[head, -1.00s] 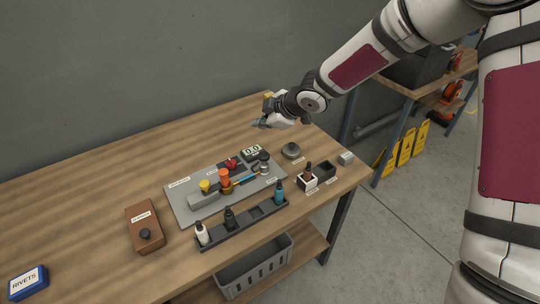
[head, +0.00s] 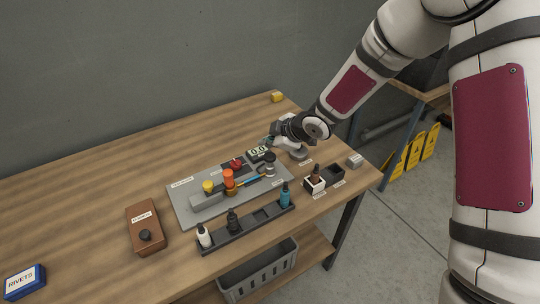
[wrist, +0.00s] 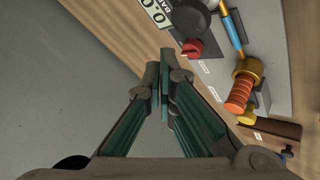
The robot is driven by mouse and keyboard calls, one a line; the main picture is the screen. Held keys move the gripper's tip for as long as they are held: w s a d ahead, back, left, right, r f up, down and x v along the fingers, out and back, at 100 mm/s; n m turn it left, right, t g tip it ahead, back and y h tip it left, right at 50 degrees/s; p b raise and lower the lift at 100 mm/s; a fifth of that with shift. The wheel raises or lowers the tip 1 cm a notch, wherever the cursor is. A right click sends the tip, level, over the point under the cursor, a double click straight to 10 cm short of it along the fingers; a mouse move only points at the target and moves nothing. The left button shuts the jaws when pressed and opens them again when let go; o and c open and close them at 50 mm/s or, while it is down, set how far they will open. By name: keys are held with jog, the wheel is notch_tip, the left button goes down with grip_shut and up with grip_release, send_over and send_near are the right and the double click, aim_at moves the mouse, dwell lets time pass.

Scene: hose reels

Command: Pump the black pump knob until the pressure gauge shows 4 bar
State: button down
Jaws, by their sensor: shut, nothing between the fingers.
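The pressure gauge (head: 258,151) stands at the back right of the grey plate and reads 0.0; its display (wrist: 157,11) also shows in the wrist view. The black pump knob (head: 269,158) appears to be the round dark top just in front of the gauge; in the wrist view it is the black disc (wrist: 191,18) at the top edge. My gripper (head: 269,142) is shut and empty, just behind and right of the gauge, apart from the knob. In the wrist view its fingertips (wrist: 166,66) meet left of and below the knob.
A bottle rack (head: 219,243) stands in front. The back left tabletop is clear.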

aim_at(265, 155)
jog(key=shift+f, duration=1)
dwell(0.8)
jog(key=shift+f+b, duration=0.3)
jog(key=shift+f, duration=0.1)
jog(key=shift+f+b, duration=0.4)
jog(key=shift+f, duration=0.9)
dwell(1.2)
jog(key=shift+r, duration=0.15)
dwell(0.3)
jog(key=shift+r+p, duration=0.45)
jog(key=shift+r, duration=1.1)
jog(key=shift+r+p, duration=0.7)
jog(key=shift+r, duration=1.85)
